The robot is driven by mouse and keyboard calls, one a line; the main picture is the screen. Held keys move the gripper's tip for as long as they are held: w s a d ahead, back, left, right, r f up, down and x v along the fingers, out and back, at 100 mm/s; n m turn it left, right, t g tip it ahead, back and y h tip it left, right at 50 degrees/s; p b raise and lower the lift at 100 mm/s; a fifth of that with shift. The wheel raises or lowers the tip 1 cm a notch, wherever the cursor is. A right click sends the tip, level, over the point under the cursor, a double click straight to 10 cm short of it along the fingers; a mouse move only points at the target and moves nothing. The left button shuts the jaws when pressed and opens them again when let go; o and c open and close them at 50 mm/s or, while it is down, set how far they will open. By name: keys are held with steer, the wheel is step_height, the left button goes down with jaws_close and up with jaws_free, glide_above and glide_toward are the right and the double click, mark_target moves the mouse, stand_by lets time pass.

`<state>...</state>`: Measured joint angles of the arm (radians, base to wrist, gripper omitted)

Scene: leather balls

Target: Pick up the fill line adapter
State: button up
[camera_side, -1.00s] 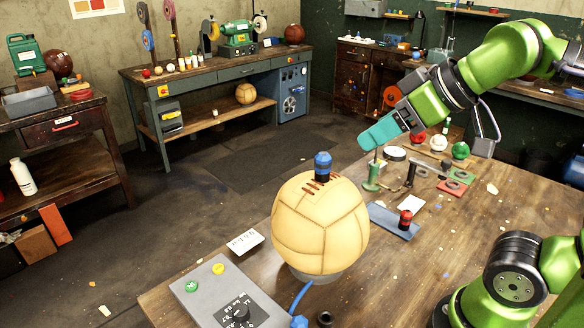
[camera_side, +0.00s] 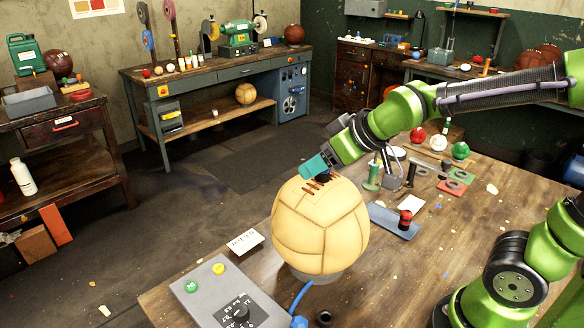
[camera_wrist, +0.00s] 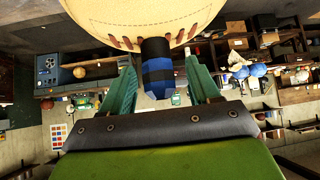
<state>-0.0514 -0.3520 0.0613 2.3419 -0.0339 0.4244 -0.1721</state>
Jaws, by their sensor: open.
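The fill line adapter, a blue-and-black cylinder (camera_wrist: 158,72), stands on top of the tan leather ball (camera_side: 320,228) beside its laced seam. In the wrist view the ball (camera_wrist: 150,15) fills the top edge, and the adapter projects from it between my two teal fingers. My gripper (camera_wrist: 161,72) is open, with a finger on each side of the adapter and visible gaps to both. In the side view my gripper (camera_side: 314,168) is at the top of the ball and hides most of the adapter.
A grey control box (camera_side: 232,298) with a dial and a blue hose (camera_side: 301,297) sit in front of the ball. To its right are a blue tray (camera_side: 388,222) with a red-and-black piece (camera_side: 405,220) and a green stand (camera_side: 373,178). The table's right part is mostly clear.

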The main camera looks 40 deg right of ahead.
steer(key=shift+w+f, duration=0.45)
steer(key=c, duration=1.1)
steer(key=shift+o, duration=0.2)
steer(key=shift+r, duration=0.15)
steer(key=shift+r, duration=0.55)
step_height(320, 180, up, 3)
steer(key=shift+f, duration=0.2)
steer(key=s+d, duration=0.2)
steer(key=s, duration=1.4)
steer(key=shift+r, duration=0.4)
